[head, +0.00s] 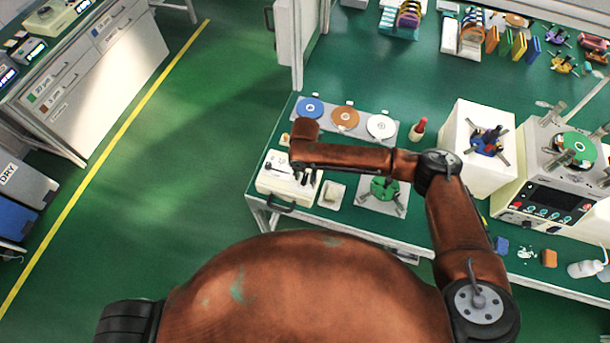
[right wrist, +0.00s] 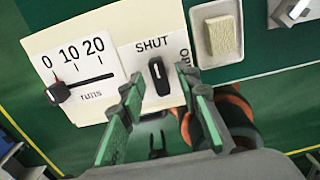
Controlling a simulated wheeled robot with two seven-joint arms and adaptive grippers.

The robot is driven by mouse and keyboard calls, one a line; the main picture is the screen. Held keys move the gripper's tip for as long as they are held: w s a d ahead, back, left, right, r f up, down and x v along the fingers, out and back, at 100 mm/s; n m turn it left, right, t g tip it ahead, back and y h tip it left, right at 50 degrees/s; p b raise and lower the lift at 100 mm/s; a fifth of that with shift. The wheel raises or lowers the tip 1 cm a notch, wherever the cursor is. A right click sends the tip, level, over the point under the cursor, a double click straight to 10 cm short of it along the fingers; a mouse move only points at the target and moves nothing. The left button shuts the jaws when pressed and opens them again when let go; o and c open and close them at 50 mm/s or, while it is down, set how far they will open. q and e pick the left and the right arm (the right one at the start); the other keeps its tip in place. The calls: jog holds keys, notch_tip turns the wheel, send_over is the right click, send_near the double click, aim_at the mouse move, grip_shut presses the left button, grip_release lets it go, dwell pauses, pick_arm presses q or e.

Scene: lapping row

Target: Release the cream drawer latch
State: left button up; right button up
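The cream drawer unit (head: 268,178) stands at the left front corner of the green bench, with a dark pull handle (head: 281,205) on its front. In the right wrist view its cream top (right wrist: 75,35) carries a black latch knob (right wrist: 158,77) on a white label. The knob points up toward SHUT; the OPEN lettering at right is partly covered. My right gripper (right wrist: 160,88) is open and empty, its green-padded fingers on either side of the knob; I cannot tell whether they touch it. It also shows over the unit in the head view (head: 304,175). My left gripper is out of view.
A black runs pointer (right wrist: 58,92) sits left of the knob, near 0. A tray with a pale block (right wrist: 222,35) is to its right. Blue, brown and white discs (head: 345,117) lie behind. A green-topped fixture (head: 385,188) stands right, under my arm.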

grip_shut()
dwell(0.3)
jog(key=shift+r+m+p, duration=0.2)
jog(key=shift+m+p, duration=0.6)
jog(key=shift+p, duration=0.3)
jog(key=m+p, duration=1)
jog(key=m, duration=0.1)
jog(key=shift+m+p, duration=0.3)
jog(key=shift+p, duration=0.1)
jog(key=m+p, duration=0.3)
jog(key=m, duration=0.1)
jog(key=shift+f+m, duration=0.15)
jog(key=shift+m, duration=0.15)
grip_release()
